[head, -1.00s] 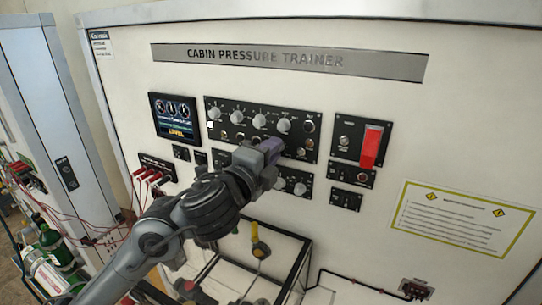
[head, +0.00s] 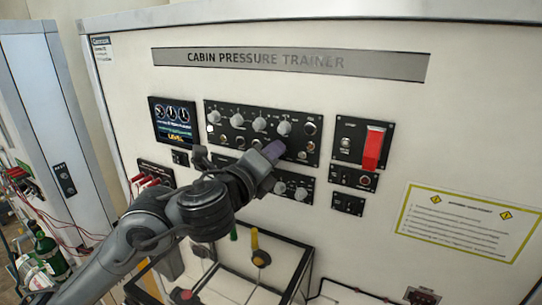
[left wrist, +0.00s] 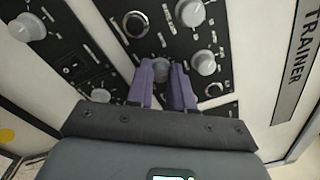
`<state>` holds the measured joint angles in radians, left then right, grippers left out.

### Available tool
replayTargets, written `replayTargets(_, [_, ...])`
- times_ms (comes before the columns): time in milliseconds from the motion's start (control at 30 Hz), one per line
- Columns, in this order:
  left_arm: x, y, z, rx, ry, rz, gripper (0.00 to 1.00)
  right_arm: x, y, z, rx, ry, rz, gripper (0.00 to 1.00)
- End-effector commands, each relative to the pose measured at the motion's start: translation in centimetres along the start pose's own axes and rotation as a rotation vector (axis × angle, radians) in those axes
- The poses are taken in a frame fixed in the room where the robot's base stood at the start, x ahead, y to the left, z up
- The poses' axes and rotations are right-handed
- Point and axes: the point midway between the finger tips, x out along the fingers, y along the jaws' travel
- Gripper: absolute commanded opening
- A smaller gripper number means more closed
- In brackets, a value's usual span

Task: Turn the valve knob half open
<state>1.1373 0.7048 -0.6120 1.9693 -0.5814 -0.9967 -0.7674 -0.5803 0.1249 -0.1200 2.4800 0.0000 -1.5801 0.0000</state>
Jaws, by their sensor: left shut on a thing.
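A black panel (head: 217,109) on the white trainer front carries rows of grey knobs. My left gripper (head: 272,151) is at the lower edge of this panel, with its purple fingers against it. In the left wrist view the fingers (left wrist: 166,84) are closed around a grey round knob (left wrist: 160,69), whose front end shows between them. In the head view this knob is hidden by the gripper. The labels are too small to read, so I cannot tell its setting. My right gripper is not in view.
Other grey knobs (head: 284,128) sit close above the gripper, and a second knob panel (head: 301,194) lies just below. A red switch cover (head: 372,148) is to the right. A yellow-handled lever (head: 256,241) stands in the frame below. Green bottles (head: 47,247) stand at left.

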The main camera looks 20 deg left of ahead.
Motion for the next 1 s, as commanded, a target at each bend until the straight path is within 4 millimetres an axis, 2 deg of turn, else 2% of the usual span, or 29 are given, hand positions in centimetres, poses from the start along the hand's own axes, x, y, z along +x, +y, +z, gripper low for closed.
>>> replayTargets(267, [0.0,0.0,-0.1,0.001,0.002,0.000,0.00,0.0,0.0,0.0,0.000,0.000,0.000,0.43])
replayTargets(300, [0.0,0.0,-0.1,0.001,0.002,-0.001,0.23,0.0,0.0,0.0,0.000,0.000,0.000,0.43])
replayTargets(467, [0.0,0.0,-0.1,0.000,0.002,0.000,0.47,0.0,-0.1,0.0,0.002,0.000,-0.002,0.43])
replayTargets(800, [-0.2,0.0,0.0,0.000,0.001,0.000,0.47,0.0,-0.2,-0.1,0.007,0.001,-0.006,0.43])
replayTargets(1000, [-2.1,-0.1,0.0,0.000,0.002,-0.001,0.47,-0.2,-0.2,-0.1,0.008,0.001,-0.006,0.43])
